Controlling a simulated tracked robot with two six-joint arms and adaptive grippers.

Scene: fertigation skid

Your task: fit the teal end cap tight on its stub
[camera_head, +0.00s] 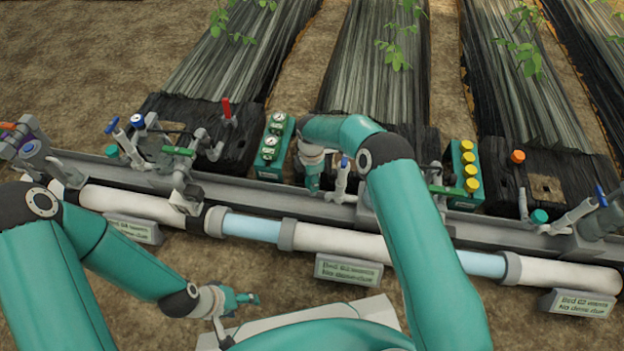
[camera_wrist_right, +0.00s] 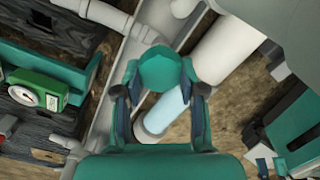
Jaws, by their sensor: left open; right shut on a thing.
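The teal end cap (camera_wrist_right: 162,70) shows in the right wrist view between the fingertips of my right gripper (camera_wrist_right: 165,92), which is shut on it. Right behind the cap a grey pipe end (camera_wrist_right: 148,32) shows. The cap hides where they might meet, so I cannot tell whether the cap sits on the stub. In the head view my right gripper (camera_head: 314,182) points down at the grey rail, left of a blue-handled valve (camera_head: 343,172); the cap cannot be made out there. My left gripper (camera_head: 240,301) is open and empty, low in front of the white pipe.
Grey rail (camera_head: 250,193) and white main pipe (camera_head: 345,241) with clear sections run across. A green gauge box (camera_head: 271,145) is close left of my right gripper; a yellow-capped box (camera_head: 465,175) is to the right. Other teal caps (camera_head: 540,216) sit along the rail. Sign blocks (camera_head: 348,270) stand in front.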

